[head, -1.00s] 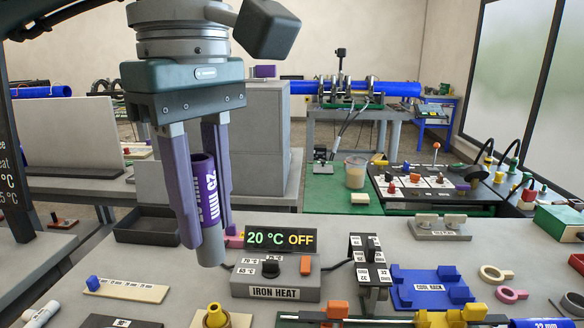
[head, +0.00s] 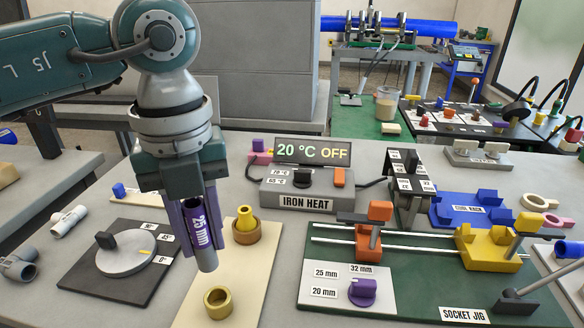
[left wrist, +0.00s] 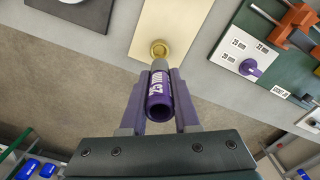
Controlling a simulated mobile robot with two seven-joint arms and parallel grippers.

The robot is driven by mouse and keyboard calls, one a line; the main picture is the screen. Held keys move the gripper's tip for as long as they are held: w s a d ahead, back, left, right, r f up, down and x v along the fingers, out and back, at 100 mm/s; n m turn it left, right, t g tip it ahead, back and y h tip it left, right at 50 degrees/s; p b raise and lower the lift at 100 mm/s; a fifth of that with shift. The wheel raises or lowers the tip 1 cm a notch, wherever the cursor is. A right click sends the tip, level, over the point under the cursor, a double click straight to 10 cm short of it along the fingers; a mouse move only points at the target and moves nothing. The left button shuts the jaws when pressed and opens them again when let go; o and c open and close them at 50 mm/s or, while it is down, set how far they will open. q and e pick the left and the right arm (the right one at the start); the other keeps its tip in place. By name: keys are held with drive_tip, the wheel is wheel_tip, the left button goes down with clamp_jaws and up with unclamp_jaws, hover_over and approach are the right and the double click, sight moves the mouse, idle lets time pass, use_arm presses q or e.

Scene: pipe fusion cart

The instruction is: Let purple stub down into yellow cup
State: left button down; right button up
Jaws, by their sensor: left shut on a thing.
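The purple stub (head: 198,226), marked 25 mm and grey at its lower end, hangs about upright between the fingers of my left gripper (head: 197,232). The gripper is shut on it. In the left wrist view the stub (left wrist: 159,97) also sits between the fingers. The yellow cup (head: 218,302) stands on a cream board, open at the top. In the head view it is below and slightly right of the stub's lower end, with a gap between. In the left wrist view the cup (left wrist: 160,49) shows just beyond the stub's grey end. My right gripper is not in view.
A yellow plug in a brown ring (head: 246,230) stands behind the cup on the cream board (head: 190,318). A dial plate (head: 120,262) lies to the left. The green socket jig (head: 420,290) lies to the right. The iron heat box (head: 302,190) is behind.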

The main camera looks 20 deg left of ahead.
sight(209, 266)
use_arm(q)
drive_tip(key=shift+a+f+n, duration=0.1)
drive_tip(key=shift+n, duration=0.2)
drive_tip(key=shift+f, duration=0.1)
drive_tip(key=shift+f+b, duration=2.3)
drive_tip(key=shift+f, duration=0.45)
drive_tip(key=shift+f+b, duration=1.35)
drive_tip(key=shift+f, duration=0.55)
